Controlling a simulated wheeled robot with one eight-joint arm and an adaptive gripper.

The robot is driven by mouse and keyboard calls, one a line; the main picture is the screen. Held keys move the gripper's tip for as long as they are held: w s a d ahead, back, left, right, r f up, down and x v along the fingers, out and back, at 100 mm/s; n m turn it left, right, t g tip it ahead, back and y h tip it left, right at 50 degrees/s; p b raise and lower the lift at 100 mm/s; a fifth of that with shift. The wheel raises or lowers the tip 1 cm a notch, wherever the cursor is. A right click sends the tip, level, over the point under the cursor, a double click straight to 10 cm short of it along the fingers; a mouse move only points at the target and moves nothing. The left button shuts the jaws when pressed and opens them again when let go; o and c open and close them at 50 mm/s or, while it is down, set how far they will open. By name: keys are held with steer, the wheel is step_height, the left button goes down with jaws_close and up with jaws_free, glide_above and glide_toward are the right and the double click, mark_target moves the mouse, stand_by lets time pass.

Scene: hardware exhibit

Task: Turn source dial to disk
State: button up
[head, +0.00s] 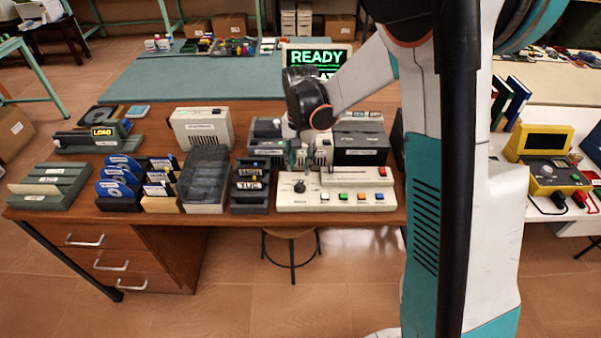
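A black round dial (299,187) sits at the left of a cream control panel (340,203) near the table's front edge. The marks around the dial are too small to read, so I cannot tell what it is set to. My gripper (311,160) hangs down just above and behind the dial, over the back part of the panel. Its fingers are small and partly lost against the devices behind, so I cannot tell if they touch anything.
A dark holder with a TAPE label (250,186) stands close left of the panel. Racks of blue disks (120,182) stand farther left. Grey devices (360,147) and a screen reading READY (317,58) are behind. A stool (290,234) is below the table's front edge.

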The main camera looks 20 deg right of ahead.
steer(key=shift+r, duration=2.3)
steer(key=shift+r, duration=0.1)
steer(key=s+r+n+t, duration=0.3)
steer(key=s+r+n, duration=0.1)
steer(key=s+r, duration=0.75)
steer(key=s+n+t, duration=0.3)
steer(key=s+t, duration=0.1)
steer(key=s, duration=0.8)
steer(key=shift+n, duration=0.3)
